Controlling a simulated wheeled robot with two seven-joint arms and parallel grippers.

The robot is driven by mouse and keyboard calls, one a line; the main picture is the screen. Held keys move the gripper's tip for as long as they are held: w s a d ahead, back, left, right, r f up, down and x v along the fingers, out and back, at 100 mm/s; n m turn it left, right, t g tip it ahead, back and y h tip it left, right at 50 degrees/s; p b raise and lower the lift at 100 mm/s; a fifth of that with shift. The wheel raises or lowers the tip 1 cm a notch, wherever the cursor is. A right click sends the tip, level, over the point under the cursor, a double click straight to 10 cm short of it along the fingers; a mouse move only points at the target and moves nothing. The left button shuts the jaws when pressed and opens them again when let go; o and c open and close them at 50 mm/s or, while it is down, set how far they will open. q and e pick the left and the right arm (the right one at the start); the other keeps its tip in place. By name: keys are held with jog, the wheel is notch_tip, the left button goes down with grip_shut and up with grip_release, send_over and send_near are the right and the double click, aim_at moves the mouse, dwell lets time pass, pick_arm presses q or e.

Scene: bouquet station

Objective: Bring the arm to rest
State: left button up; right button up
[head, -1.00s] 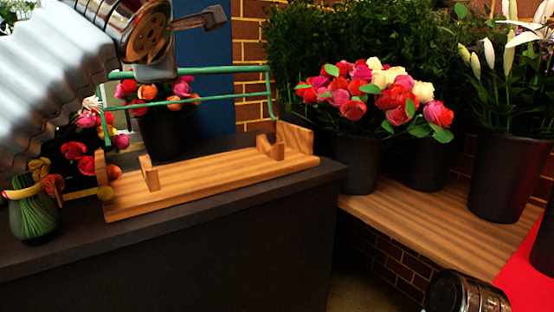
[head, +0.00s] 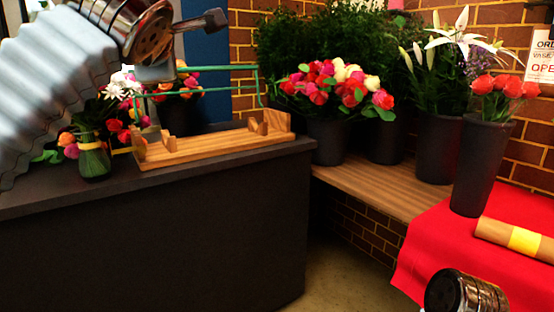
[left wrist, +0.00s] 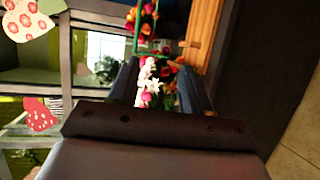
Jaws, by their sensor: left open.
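My left arm (head: 60,75) comes in from the upper left in the head view, raised above the dark counter (head: 200,210). Its wrist hangs over the wooden stand with the green rail, and its fingers are hard to make out there. In the left wrist view my left gripper (left wrist: 163,85) is open. White and pink flowers (left wrist: 150,85) show between its dark fingers, seemingly beyond them, with nothing gripped. A metal joint, seemingly of my right arm (head: 465,292), shows at the bottom right of the head view. My right gripper is out of view.
The wooden stand (head: 210,148) and a green vase of flowers (head: 93,160) are on the counter. Black buckets of flowers (head: 328,140) stand on a wooden shelf (head: 375,188). A red cloth (head: 440,245) carries a paper roll (head: 520,238) at right. Floor shows between them.

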pick_arm(q)
jog(key=w+d+f+m+y, duration=0.1)
jog(key=w+f+m, duration=0.2)
jog(key=w+f, duration=0.7)
jog(key=w+d+f+m+y, duration=0.1)
jog(key=w+d+f+m, duration=0.15)
jog(key=w+f, duration=0.8)
notch_tip(320, 180, down, 28)
jog(key=s+d+m+g+h, duration=0.1)
jog(key=s+d+m+h, duration=0.2)
jog(key=m, duration=0.4)
jog(key=s+f+m+g+h, duration=0.25)
jog(key=s+f, duration=0.35)
jog(key=f, duration=0.5)
jog(key=s+f+m+g+h, duration=0.25)
jog(key=s+f, duration=0.35)
jog(key=f, duration=0.6)
jog(key=s+f+m+g, duration=0.1)
jog(key=s+f+g, duration=0.3)
jog(key=s, duration=0.9)
jog(key=s+d+f+m+g+h, duration=0.1)
jog(key=s+f+g, duration=0.3)
jog(key=s+f, duration=0.5)
jog(key=s, duration=0.4)
jog(key=shift+g, duration=0.3)
